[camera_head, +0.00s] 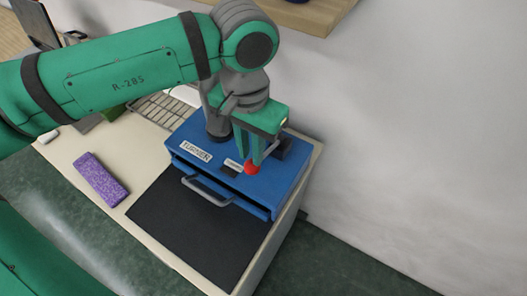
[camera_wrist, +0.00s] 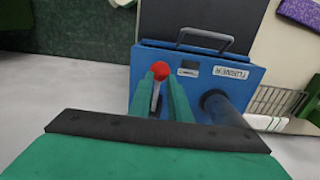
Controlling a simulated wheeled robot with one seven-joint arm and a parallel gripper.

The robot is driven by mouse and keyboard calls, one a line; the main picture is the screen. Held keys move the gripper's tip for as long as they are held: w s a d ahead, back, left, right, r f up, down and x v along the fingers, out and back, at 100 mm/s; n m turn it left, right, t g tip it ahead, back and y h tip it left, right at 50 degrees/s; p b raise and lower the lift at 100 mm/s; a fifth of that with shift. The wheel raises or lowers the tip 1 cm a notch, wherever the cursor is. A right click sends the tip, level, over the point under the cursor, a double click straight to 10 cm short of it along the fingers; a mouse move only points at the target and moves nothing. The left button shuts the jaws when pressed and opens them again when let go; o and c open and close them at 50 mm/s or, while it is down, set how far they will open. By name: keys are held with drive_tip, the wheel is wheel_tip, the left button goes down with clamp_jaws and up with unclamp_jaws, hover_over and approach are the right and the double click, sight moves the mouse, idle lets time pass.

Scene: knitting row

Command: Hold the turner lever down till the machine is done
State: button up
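The blue turner machine (camera_head: 285,172) stands on the cream bench top with a label reading TURNER. It has a grey handle (camera_head: 206,190) on its front and also shows in the wrist view (camera_wrist: 195,58). The lever's red knob (camera_head: 252,168) sits near the machine's front right; it shows in the wrist view (camera_wrist: 160,69) too. My gripper (camera_wrist: 161,78) reaches down to the knob with one fingertip on each side of it. The fingers are apart with the lever between them. I cannot tell whether they press on it. The lever's lower part is partly hidden.
A dark mat (camera_head: 195,232) lies in front of the machine. A purple speckled block (camera_head: 101,179) lies to its left. A wire rack (camera_head: 160,108) stands behind at the left. The white wall (camera_head: 420,130) is to the right.

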sight(250, 164)
drive_tip(key=shift+f, duration=0.15)
drive_tip(key=shift+f, duration=2)
drive_tip(key=shift+s+a+f, duration=0.15)
drive_tip(key=shift+f, duration=1.35)
drive_tip(key=shift+s, duration=0.1)
drive_tip(key=shift+r, duration=0.1)
idle(0.6)
wheel_tip(250, 164, up, 13)
idle(1.5)
